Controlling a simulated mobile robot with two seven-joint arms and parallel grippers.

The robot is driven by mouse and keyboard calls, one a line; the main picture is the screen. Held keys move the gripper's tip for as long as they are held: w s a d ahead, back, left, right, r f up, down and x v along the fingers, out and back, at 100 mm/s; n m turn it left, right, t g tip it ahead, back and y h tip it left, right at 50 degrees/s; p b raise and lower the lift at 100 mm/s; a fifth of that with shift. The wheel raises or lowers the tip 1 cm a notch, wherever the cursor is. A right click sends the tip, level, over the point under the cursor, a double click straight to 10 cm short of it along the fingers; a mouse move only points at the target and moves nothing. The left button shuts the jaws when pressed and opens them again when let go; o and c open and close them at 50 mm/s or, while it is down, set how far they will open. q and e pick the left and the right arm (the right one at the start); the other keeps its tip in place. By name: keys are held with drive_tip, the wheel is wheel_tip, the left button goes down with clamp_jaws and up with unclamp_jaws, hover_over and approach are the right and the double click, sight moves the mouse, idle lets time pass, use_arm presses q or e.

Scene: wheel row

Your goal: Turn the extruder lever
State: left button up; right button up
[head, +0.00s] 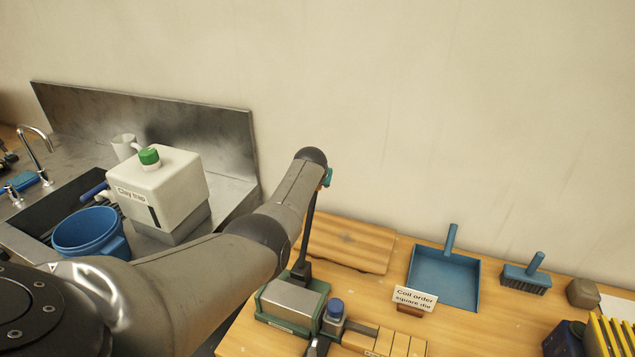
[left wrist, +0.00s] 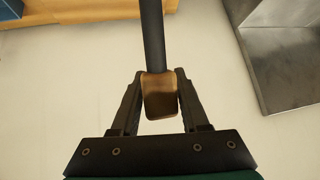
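The extruder (head: 293,297) is a grey metal block on a green base at the table's front left. Its dark lever (head: 307,235) rises from it, nearly upright with a slight tilt. The lever's top end is hidden behind my left arm in the head view. In the left wrist view the black lever rod (left wrist: 152,35) ends in a brown grip (left wrist: 160,98). My left gripper (left wrist: 160,76) has a finger on each side of this grip, both appearing to touch it. My right gripper is not in view.
A "Coil order square die" sign (head: 414,299), a blue dustpan (head: 445,277) and a brush (head: 525,275) are on the wooden table (head: 465,335). Left of it stands a metal sink with a "Clay trap" box (head: 165,190) and blue bucket (head: 90,233).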

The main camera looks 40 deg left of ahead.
use_arm(q)
drive_tip(key=o, duration=0.4)
drive_tip(key=shift+w+f, duration=0.1)
drive_tip(key=shift+f, duration=0.05)
drive_tip(key=p+v, duration=0.2)
drive_tip(key=shift+r, duration=0.3)
drive_tip(key=shift+p+v, duration=0.6)
drive_tip(key=shift+v, duration=0.65)
drive_tip(key=shift+p+v, duration=0.7)
drive_tip(key=shift+v, duration=4.55)
drive_tip(key=shift+f, duration=0.15)
